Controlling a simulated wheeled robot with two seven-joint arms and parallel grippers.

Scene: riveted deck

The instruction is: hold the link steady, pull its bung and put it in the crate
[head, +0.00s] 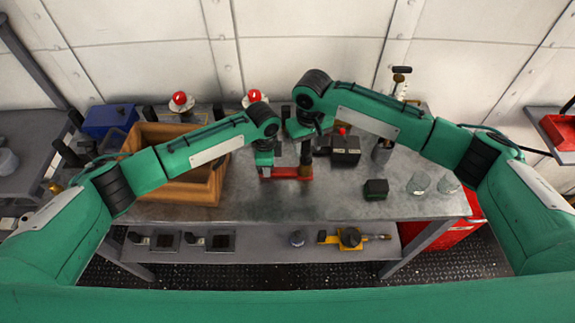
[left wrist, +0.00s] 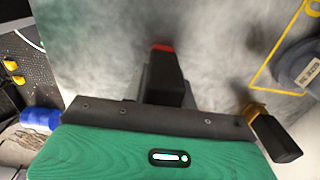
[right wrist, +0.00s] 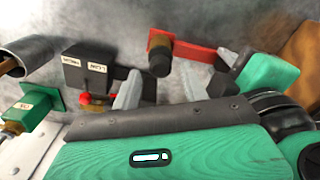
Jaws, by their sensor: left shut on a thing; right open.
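The link is a red bar (head: 285,173) lying on the bench, with a brown collar and a dark bung (head: 306,158) upright at its right end. In the right wrist view the link (right wrist: 197,52) runs toward my left gripper, and the bung (right wrist: 159,61) stands at its other end. My left gripper (head: 265,165) is shut on the link's left end; its wrist view shows a red edge (left wrist: 162,47) beyond a dark block. My right gripper (head: 306,138) is open above the bung, which lies between its fingers' directions. The wooden crate (head: 213,182) stands open on the left; its inside is partly hidden by my left arm.
A black labelled box (head: 345,148) stands just right of the link. A small dark green block (head: 376,189) and glass jars (head: 419,183) sit further right. Red-topped fixtures (head: 181,101) stand at the back. The bench front near the link is clear.

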